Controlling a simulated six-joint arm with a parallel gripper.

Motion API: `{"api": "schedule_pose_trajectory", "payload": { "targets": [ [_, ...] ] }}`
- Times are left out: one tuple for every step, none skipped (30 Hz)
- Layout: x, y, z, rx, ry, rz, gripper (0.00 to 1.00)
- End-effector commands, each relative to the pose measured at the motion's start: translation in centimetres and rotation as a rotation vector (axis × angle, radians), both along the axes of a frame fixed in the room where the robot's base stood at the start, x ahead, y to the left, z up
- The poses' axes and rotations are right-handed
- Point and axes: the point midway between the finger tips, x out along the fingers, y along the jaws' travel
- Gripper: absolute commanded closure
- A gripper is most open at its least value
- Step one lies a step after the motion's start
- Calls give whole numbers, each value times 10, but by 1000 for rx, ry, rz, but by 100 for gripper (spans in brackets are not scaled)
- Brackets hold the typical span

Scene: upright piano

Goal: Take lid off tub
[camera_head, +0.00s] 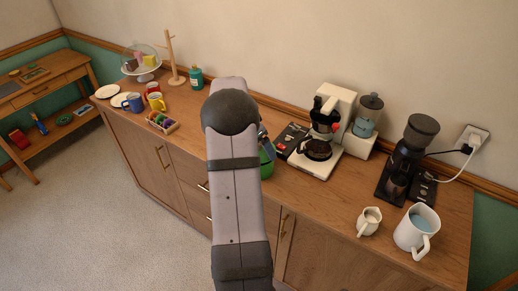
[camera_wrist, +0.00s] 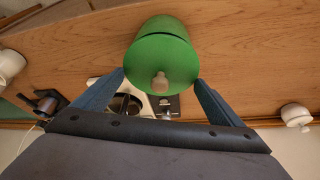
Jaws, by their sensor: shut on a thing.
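The green tub (camera_wrist: 160,27) stands on the wooden sideboard, seen from above in the wrist view. Its round green lid (camera_wrist: 150,62) has a pale knob (camera_wrist: 160,82) and faces my camera. A thin dark line runs between lid and tub; I cannot tell whether they are apart. My gripper (camera_wrist: 161,76) has its blue fingers on either side of the lid and is shut on its edges. In the head view my arm hides most of the tub; a green strip of it (camera_head: 267,164) and part of the gripper (camera_head: 266,147) show to the right.
A white coffee machine (camera_head: 341,104) with a dark pot stands right of the tub. A blender, a grinder (camera_head: 406,151), a jug (camera_head: 369,221) and a large white mug (camera_head: 407,237) stand further right. Cups, a mug tree and a small crate (camera_head: 158,123) are at left.

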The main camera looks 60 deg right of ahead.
Motion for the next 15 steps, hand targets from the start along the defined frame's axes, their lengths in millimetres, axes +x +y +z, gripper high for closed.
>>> {"api": "schedule_pose_trajectory", "payload": {
  "targets": [
    [1,-1,7,-4,-4,0,31],
    [1,-1,11,-4,-4,0,31],
    [1,-1,18,-5,-4,0,31],
    [1,-1,23,-6,-5,0,31],
    [1,-1,28,-6,-4,-1,31],
    [1,-1,35,-5,-4,0,31],
    [1,-1,40,-6,-5,0,31],
    [1,-1,45,-5,-3,0,31],
    [1,-1,52,-4,-4,0,31],
    [1,-1,56,-3,-3,1,31],
    [1,0,61,-4,-4,0,31],
    [1,-1,66,-4,-3,0,31],
    [1,-1,69,-4,-3,1,31],
    [0,-1,72,-2,-1,1,31],
    [0,-1,76,-3,-2,1,31]
  ]
}}
